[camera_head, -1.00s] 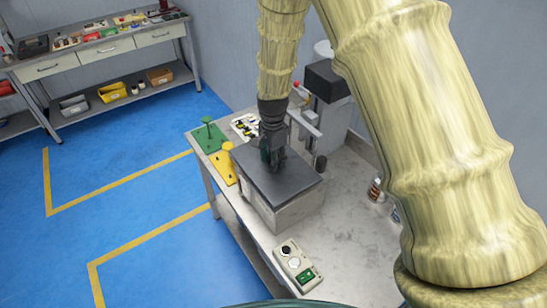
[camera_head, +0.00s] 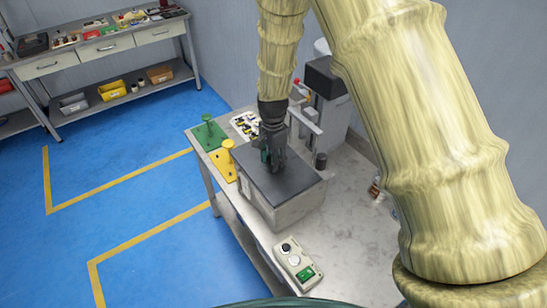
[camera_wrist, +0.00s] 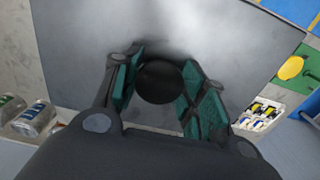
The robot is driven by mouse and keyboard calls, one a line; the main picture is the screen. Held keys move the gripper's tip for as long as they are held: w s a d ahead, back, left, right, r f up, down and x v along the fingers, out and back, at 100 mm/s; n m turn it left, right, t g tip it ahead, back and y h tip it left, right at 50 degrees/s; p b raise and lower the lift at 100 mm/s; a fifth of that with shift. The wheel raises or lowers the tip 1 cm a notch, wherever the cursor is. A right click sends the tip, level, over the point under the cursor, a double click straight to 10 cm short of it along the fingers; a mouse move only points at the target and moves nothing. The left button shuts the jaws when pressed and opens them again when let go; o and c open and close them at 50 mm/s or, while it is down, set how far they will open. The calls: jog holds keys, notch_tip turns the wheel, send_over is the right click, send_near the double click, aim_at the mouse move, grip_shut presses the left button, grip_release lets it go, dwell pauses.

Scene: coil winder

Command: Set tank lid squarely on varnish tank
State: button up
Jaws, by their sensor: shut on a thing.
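The tank lid (camera_head: 290,181) is a flat dark grey plate lying over the top of the varnish tank (camera_head: 287,213), a light grey box on the bench. In the head view the lid looks level and roughly in line with the tank's sides; I cannot tell whether a small gap is left under it. My gripper (camera_head: 276,168) points down at the lid's middle. In the wrist view the lid (camera_wrist: 185,25) fills the upper middle, and my gripper (camera_wrist: 158,95) has its green-padded fingers on both sides of the lid's round dark knob (camera_wrist: 160,82). The far tank walls are hidden.
A green plate with a post (camera_head: 208,134) and a yellow plate with a post (camera_head: 227,158) stand left of the tank. A control box (camera_head: 295,262) lies in front. A grey machine (camera_head: 328,95) stands behind. Small spools (camera_head: 375,188) are at right.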

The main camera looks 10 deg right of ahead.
jog(key=shift+f, duration=0.15)
jog(key=o, duration=1.5)
jog(key=shift+c, duration=0.2)
notch_tip(320, 180, up, 12)
